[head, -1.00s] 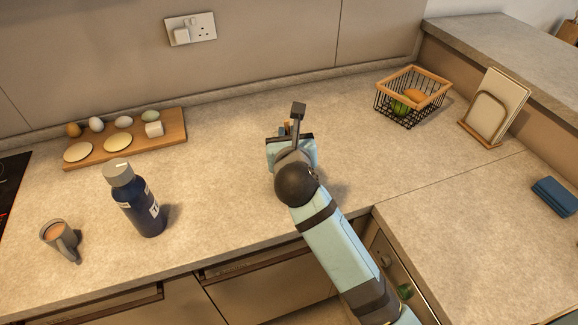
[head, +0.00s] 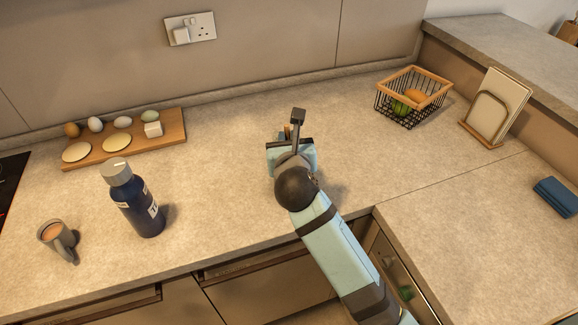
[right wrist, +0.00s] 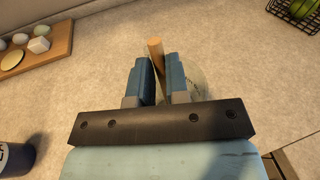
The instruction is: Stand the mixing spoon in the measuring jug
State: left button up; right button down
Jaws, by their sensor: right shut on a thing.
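My right gripper (right wrist: 158,82) is shut on the mixing spoon (right wrist: 155,48), whose light wooden handle shows between the fingers in the right wrist view. In the head view my right gripper (head: 287,136) is over the middle of the counter, and my wrist hides most of the spoon. The spoon's lower end is hidden. A faint clear shape, perhaps the measuring jug (right wrist: 197,84), shows beside the right-hand finger in the wrist view. It is mostly hidden, and I cannot tell whether the spoon is inside it. My left gripper is not in view.
A board (head: 172,124) with eggs and pale rounds lies at the back left. A dark blue bottle (head: 140,205) and a mug (head: 57,238) stand at the front left. A wire basket (head: 410,97) and a rack (head: 492,115) stand at the right. Counter around my gripper is clear.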

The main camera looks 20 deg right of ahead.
jog(key=shift+f+b, duration=0.4)
jog(key=shift+f, duration=0.35)
dwell(0.3)
jog(key=c, duration=1)
grip_release()
jog(key=shift+c, duration=0.2)
